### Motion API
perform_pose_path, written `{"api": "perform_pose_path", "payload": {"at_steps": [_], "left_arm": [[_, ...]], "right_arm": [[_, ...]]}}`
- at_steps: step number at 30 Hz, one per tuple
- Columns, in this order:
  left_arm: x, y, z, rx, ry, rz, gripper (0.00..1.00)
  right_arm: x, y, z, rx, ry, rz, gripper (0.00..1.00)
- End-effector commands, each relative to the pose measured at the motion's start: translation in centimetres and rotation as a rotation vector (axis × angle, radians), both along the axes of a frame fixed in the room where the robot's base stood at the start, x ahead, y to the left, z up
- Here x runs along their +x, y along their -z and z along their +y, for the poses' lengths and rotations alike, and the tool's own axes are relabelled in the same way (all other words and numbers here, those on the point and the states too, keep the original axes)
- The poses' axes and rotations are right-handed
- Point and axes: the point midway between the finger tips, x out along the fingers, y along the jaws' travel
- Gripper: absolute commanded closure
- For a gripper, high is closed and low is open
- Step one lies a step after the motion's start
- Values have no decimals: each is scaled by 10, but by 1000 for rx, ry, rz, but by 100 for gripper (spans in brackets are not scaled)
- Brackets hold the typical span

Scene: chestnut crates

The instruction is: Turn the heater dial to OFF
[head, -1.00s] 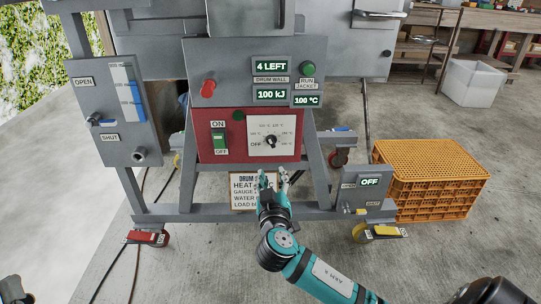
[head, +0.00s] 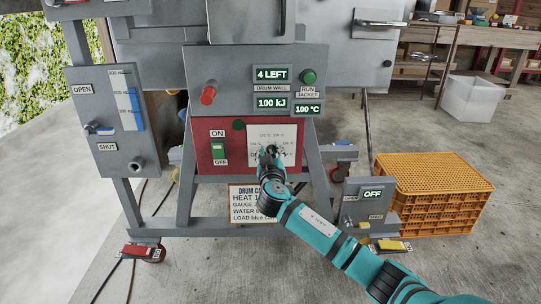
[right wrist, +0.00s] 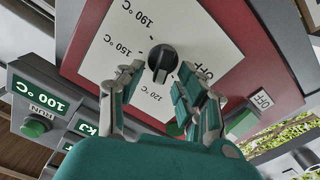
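The heater dial is a black knob (right wrist: 162,60) on a white plate (head: 287,131), set in a red panel (head: 205,150). In the right wrist view the plate carries 120, 150 and 190 °C marks and OFF on the right. A pale mark on the knob seems to face the 120 °C side. My right gripper (right wrist: 161,72) is open, with one finger on each side of the knob's lower part; I cannot tell whether they touch it. In the head view the right gripper (head: 268,153) covers most of the dial. My left gripper is out of view.
A green ON/OFF switch (head: 219,150) is left of the dial. Displays and a green RUN button (head: 308,77) are above. A sign (head: 243,205) hangs below. An orange crate stack (head: 440,190) stands right, beside a small OFF box (head: 368,205).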

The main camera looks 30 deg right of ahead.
Motion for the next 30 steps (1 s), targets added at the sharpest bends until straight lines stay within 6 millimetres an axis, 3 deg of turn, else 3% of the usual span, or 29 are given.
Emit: {"api": "perform_pose_path", "payload": {"at_steps": [10,19,30], "left_arm": [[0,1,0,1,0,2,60],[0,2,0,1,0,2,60],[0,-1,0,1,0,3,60]], "right_arm": [[4,0,-2,0,-1,0,63],[4,0,-2,0,-1,0,100],[4,-1,-3,-17,0,10,100]]}}
